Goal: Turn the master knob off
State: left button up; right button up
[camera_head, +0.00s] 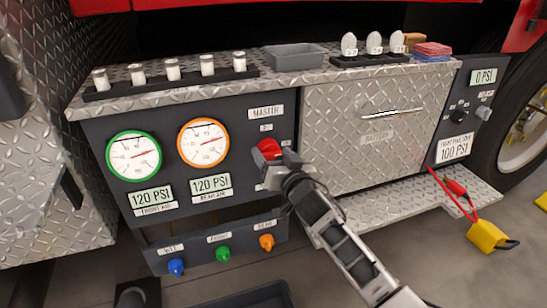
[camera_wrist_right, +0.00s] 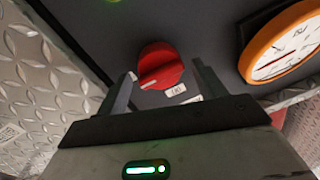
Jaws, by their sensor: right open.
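The red master knob (camera_head: 269,148) sits on the dark panel under a MASTER label (camera_head: 266,112), right of the orange-rimmed gauge. It is round with a white pointer line, seen in the right wrist view (camera_wrist_right: 160,66); an ON label (camera_wrist_right: 176,90) is beside it there. My right gripper (camera_head: 279,160) is open at the knob, its fingers on either side of it; I cannot tell whether they touch it. It also shows in the right wrist view (camera_wrist_right: 160,88). My left gripper is not in view.
Green (camera_head: 134,156) and orange (camera_head: 204,142) gauges are left of the knob. Blue, green and orange knobs (camera_head: 223,254) sit below. A closed battery drawer (camera_head: 375,132) is to the right. A grey tray (camera_head: 294,56) stands on the ledge above.

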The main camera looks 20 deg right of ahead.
jog(key=shift+w, duration=0.25)
jog(key=c, duration=0.9)
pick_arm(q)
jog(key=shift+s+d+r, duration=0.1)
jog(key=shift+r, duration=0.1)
